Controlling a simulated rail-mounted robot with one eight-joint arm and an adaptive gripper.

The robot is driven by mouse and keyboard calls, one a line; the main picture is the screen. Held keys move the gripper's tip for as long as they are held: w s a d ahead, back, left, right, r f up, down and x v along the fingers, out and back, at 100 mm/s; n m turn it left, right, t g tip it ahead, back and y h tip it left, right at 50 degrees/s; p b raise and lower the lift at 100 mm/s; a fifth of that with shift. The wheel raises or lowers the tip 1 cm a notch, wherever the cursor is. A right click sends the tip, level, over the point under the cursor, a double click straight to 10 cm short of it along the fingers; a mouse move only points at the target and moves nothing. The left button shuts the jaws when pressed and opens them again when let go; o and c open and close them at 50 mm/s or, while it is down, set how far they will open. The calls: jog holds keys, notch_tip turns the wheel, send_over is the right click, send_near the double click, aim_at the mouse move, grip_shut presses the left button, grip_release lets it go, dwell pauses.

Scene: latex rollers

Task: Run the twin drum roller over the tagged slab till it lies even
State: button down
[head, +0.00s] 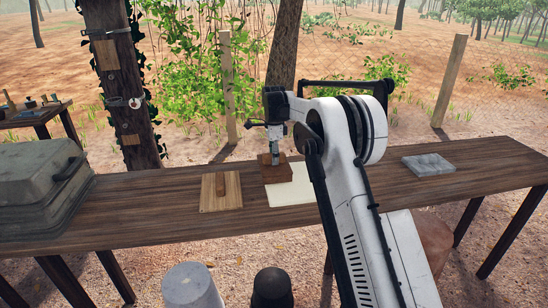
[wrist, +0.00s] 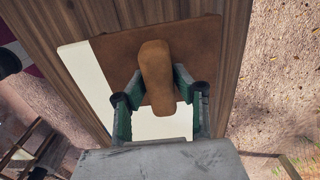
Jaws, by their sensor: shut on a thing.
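My gripper (head: 275,157) reaches down to the table and is shut on the rounded brown handle (wrist: 156,62) of a flat brown board. The fingers sit on either side of the handle in the wrist view. The brown board (head: 290,173) lies over part of a pale cream slab (head: 291,193) on the table; the slab also shows in the wrist view (wrist: 90,82). Whether the board touches the slab is hard to tell. No drums show on the board; its underside is hidden. I see no tag on the slab.
A grey slab (head: 428,164) lies to the right. A large grey case (head: 40,185) fills the table's left end. The wooden table (head: 140,208) is bare between these things.

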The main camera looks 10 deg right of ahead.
jog(key=shift+f, duration=0.25)
dwell(0.3)
jog(key=shift+d, duration=0.1)
jog(key=shift+d, duration=0.15)
jog(key=shift+s+d+r, duration=0.1)
jog(key=shift+d, duration=1.85)
jog(key=shift+s+d+r, duration=0.1)
jog(key=shift+d, duration=1.8)
jog(key=shift+s+d+f+b, duration=0.1)
jog(key=shift+d+b, duration=0.05)
jog(key=shift+d, duration=1.85)
jog(key=shift+d+f+b, duration=0.1)
jog(key=shift+d+b, duration=0.05)
jog(key=shift+d, duration=1.85)
jog(key=shift+s+d+r, duration=0.1)
jog(key=shift+d, duration=1.55)
jog(key=shift+d+r, duration=0.1)
jog(key=shift+d, duration=1.5)
jog(key=shift+a+f, duration=0.2)
jog(key=shift+a, duration=4.05)
jog(key=shift+w+a+r+b, duration=0.1)
jog(key=shift+w+a+b, duration=0.1)
jog(key=shift+a, duration=1.75)
jog(key=shift+w+a+r+b, duration=0.1)
jog(key=shift+a+b, duration=0.05)
jog(key=shift+a, duration=1.8)
jog(key=shift+a+f, duration=0.15)
jog(key=shift+a, duration=1.95)
